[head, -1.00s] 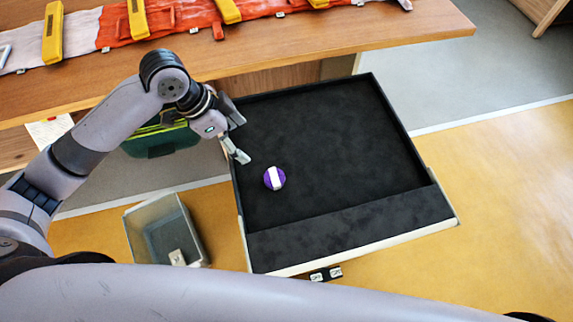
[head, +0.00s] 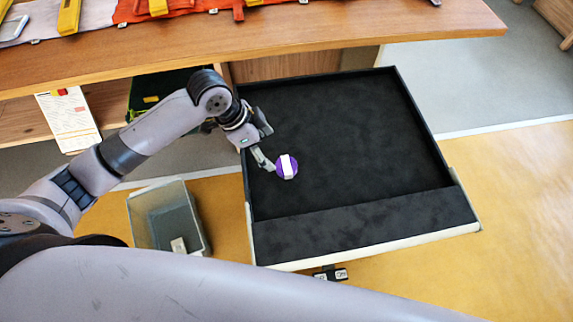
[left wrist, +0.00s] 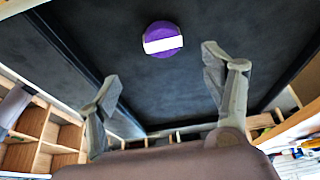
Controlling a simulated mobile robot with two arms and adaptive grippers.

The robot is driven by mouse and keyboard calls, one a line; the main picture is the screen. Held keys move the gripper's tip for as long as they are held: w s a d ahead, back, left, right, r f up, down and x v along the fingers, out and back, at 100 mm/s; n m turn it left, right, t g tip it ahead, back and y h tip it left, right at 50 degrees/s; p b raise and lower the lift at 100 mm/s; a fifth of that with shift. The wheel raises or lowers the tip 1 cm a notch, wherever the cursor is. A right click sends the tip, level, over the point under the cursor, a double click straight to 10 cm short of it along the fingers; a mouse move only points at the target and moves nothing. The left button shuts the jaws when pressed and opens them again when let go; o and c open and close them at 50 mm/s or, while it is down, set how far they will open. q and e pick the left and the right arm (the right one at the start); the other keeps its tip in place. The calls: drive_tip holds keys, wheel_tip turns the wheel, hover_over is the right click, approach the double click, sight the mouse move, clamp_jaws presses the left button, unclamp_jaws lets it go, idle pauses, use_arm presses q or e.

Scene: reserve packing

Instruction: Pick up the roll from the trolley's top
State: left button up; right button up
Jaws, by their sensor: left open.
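The roll (head: 287,167) is purple with a white band and lies on the black top of the trolley (head: 350,120), near its left side. In the left wrist view the roll (left wrist: 162,39) shows beyond the fingertips, between the lines of the two fingers. My left gripper (head: 265,160) is just left of the roll in the head view. Its fingers (left wrist: 160,85) are spread apart with nothing between them. Whether a finger touches the roll cannot be told from the head view. My right gripper is not in view.
A raised dark rim (head: 418,120) runs around the trolley's top. A wooden bench (head: 330,30) with an orange and white strip stands behind. A grey open bin (head: 165,215) with a small pale object is left of the trolley. The rest of the top is clear.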

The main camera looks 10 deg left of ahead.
use_arm(q)
hover_over(286, 165)
drive_tip(key=s+a, duration=0.2)
drive_tip(key=f, duration=0.5)
drive_tip(key=shift+w+a+f+p, duration=0.2)
drive_tip(key=shift+w+f+p, duration=0.1)
drive_tip(key=shift+p, duration=0.1)
drive_tip(key=shift+p+x, duration=0.7)
drive_tip(key=shift+x, duration=1.9)
drive_tip(key=shift+w+d, duration=0.1)
drive_tip(key=shift+w, duration=0.1)
drive_tip(key=shift+c, duration=0.4)
drive_tip(key=c, duration=1.2)
drive_tip(key=shift+r, duration=0.1)
